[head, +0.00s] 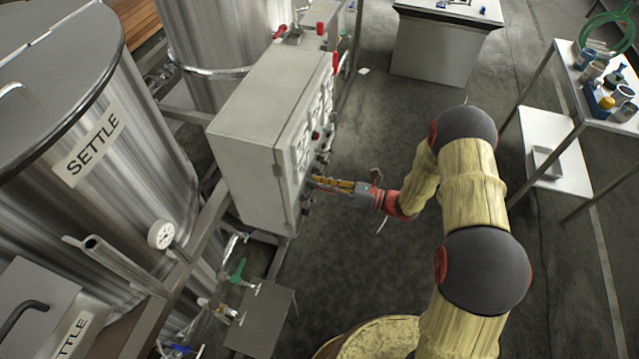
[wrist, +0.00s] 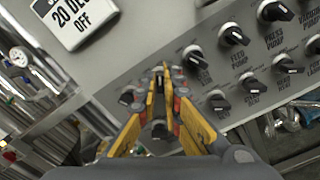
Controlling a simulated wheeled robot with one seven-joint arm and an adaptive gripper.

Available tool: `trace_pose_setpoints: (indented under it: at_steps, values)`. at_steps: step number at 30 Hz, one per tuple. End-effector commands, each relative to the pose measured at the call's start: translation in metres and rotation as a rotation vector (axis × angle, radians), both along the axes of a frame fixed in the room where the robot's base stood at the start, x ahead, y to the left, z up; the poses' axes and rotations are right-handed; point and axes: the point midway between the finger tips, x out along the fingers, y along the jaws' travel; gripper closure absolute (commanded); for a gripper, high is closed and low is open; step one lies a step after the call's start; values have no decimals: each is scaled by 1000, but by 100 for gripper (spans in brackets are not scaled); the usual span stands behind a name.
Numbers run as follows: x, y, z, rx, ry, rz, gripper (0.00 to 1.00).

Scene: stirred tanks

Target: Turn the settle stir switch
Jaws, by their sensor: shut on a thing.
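My gripper (wrist: 167,76) has yellow fingers and is shut on a knob of the switch panel, which the fingertips mostly hide. The knob's label is covered, so I cannot read whether it is the settle stir switch. Another black knob (wrist: 158,131) shows lower, between the fingers. In the head view my gripper (head: 325,183) reaches the right-facing front of the grey control box (head: 262,125), low on the panel. The tank marked SETTLE (head: 140,150) stands left of the box.
Other black knobs stand close by, including the feed pump knob (wrist: 235,36) and one at the left (wrist: 129,96). A display reading OFF (wrist: 76,22) is at upper left. A valve with a green handle (head: 238,270) sits below the box. Open floor lies right of the panel.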

Motion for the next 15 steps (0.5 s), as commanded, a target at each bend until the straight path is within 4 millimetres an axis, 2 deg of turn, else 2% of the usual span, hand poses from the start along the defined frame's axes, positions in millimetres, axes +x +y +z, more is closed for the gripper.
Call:
trace_pose_setpoints:
  at_steps: [9, 10, 15]
  values:
    - [0, 0, -1, 0, 2, -1, 100]
    - [0, 0, -1, 0, 2, -1, 92]
    - [0, 0, 0, 0, 1, -1, 82]
